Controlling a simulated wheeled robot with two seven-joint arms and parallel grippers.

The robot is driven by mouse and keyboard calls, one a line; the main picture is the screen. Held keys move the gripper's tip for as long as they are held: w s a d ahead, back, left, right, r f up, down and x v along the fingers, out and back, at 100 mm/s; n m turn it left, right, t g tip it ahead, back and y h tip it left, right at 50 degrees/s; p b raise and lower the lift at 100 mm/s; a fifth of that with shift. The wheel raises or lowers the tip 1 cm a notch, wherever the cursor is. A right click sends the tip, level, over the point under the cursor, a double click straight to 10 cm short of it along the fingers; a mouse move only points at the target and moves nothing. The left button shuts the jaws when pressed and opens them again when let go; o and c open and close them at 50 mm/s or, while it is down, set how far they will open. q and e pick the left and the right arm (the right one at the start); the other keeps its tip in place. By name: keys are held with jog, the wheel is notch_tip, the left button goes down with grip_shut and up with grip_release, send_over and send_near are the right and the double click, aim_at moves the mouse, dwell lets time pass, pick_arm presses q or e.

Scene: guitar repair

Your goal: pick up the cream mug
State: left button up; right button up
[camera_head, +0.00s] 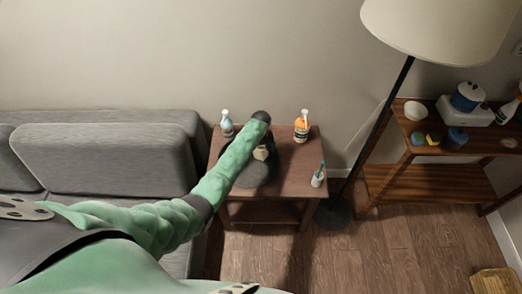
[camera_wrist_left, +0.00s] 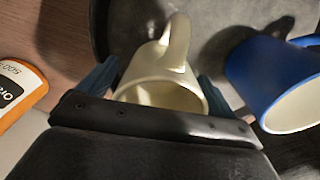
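The cream mug (camera_wrist_left: 178,70) sits between the two blue-grey fingers of my left gripper (camera_wrist_left: 160,68) in the left wrist view, with its mouth toward the palm. A finger stands close along each side of it; I cannot tell whether they press on it. In the head view my left arm reaches over the side table, and a small part of the cream mug (camera_head: 260,153) shows beside it. The mug is over a dark round tray (camera_head: 262,174); whether it touches the tray is hidden. My right gripper is not in view.
A blue mug (camera_wrist_left: 262,75) stands close to the right of my fingers in the left wrist view. On the wooden table (camera_head: 290,178) are an orange bottle (camera_head: 301,128), a pale blue bottle (camera_head: 227,125) and a white cup (camera_head: 317,180). A floor lamp (camera_head: 378,125) stands right.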

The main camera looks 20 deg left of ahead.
pick_arm(q)
jog(key=c, duration=1.1)
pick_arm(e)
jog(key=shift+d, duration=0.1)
pick_arm(q)
jog(key=shift+r, duration=0.2)
jog(key=shift+c, duration=0.2)
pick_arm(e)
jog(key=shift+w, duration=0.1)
